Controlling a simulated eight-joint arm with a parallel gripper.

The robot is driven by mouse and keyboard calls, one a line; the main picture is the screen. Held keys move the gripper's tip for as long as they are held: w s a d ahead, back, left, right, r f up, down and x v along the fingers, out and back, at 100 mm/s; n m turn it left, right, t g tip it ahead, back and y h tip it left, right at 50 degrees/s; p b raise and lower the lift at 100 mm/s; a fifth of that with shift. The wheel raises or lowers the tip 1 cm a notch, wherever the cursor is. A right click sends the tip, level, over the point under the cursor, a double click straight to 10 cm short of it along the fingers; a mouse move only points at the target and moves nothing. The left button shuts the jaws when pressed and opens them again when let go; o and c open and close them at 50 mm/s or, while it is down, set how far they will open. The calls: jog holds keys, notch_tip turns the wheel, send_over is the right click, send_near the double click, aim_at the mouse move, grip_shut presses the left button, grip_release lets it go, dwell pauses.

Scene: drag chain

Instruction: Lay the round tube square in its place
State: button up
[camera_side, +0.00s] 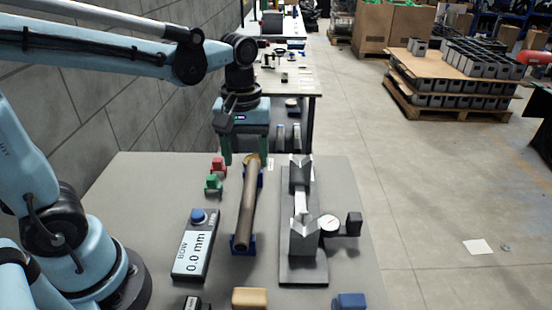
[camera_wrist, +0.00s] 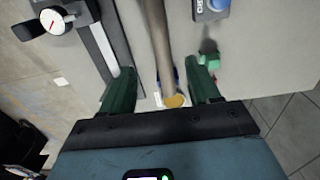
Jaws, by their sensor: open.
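The round tube (camera_side: 246,207) is brownish-grey and lies lengthwise on blue supports (camera_side: 242,246) on the grey table. In the wrist view the tube (camera_wrist: 159,40) runs between my fingers, with a yellowish end (camera_wrist: 175,101) near the gripper body. My gripper (camera_side: 246,157) is open at the tube's far end, its green fingers to either side. The wrist view shows both fingers (camera_wrist: 163,72) apart from the tube; their exact height over it is unclear. To the tube's right stands a grey fixture (camera_side: 304,268) with two V-blocks (camera_side: 303,236); no tube lies in them.
A dial gauge (camera_side: 330,226) juts from the fixture's right side. A display box (camera_side: 192,252) reading 0.0 mm with a blue button is left of the tube. Red (camera_side: 218,165) and green (camera_side: 213,184) pieces sit further back. Tan (camera_side: 250,298) and blue (camera_side: 350,301) blocks are at the front.

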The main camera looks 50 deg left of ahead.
aim_at(248, 193)
jog(key=shift+f, duration=5.15)
jog(key=shift+c, duration=0.3)
grip_shut()
